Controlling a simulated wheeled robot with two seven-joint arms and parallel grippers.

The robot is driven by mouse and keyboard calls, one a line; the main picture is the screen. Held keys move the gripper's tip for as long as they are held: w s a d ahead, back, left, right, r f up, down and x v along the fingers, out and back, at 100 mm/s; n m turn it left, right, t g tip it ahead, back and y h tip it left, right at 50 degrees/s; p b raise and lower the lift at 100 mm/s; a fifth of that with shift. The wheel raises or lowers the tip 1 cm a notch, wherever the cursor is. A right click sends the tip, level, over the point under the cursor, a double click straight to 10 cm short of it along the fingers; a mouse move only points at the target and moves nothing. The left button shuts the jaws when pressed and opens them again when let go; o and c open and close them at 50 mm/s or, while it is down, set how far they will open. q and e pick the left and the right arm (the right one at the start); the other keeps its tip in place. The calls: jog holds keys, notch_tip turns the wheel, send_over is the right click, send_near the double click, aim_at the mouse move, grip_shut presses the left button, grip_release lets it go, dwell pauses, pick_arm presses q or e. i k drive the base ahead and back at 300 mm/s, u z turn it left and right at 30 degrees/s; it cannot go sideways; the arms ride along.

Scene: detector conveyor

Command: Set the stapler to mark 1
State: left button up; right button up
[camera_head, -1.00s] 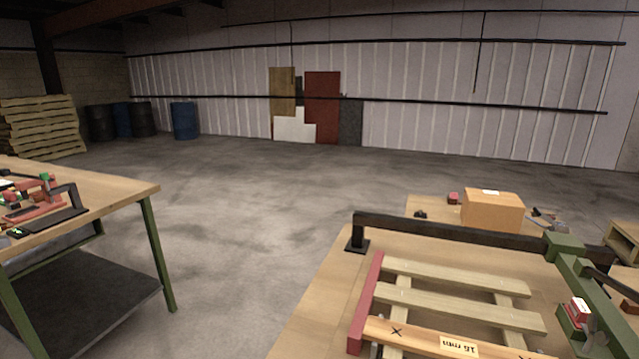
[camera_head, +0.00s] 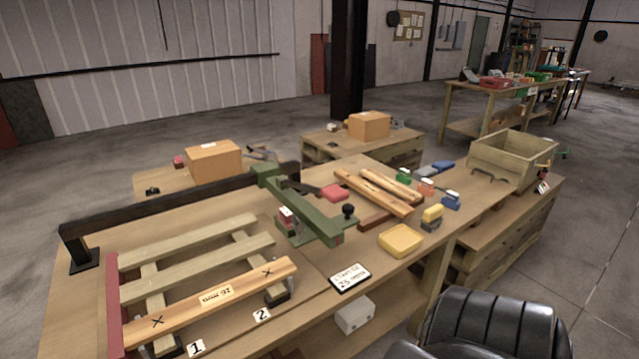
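A green arm (camera_head: 312,217) with a black knob (camera_head: 348,211) reaches forward from a long black rail (camera_head: 160,207). A small red-and-white unit (camera_head: 286,217) sits at its left side; this assembly looks like the stapler. It stands to the right of a pallet frame of wooden slats (camera_head: 190,253). The front board (camera_head: 225,296) carries a "16 mm" label and two X marks. The mark 1 card (camera_head: 196,347) lies at the frame's front left, below the left X. The mark 2 card (camera_head: 262,315) lies below the right X. Neither gripper is in view.
A sign (camera_head: 350,278), a yellow tray (camera_head: 401,240), loose boards (camera_head: 375,195) and small coloured blocks (camera_head: 432,215) lie right of the arm. A wooden crate (camera_head: 512,158) stands farther right. A black padded shape (camera_head: 490,325) fills the lower right. Cardboard boxes stand behind.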

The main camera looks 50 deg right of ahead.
aim_at(330, 232)
jog(key=z, duration=2.85)
jog(key=i, duration=0.4)
jog(key=u, duration=1.55)
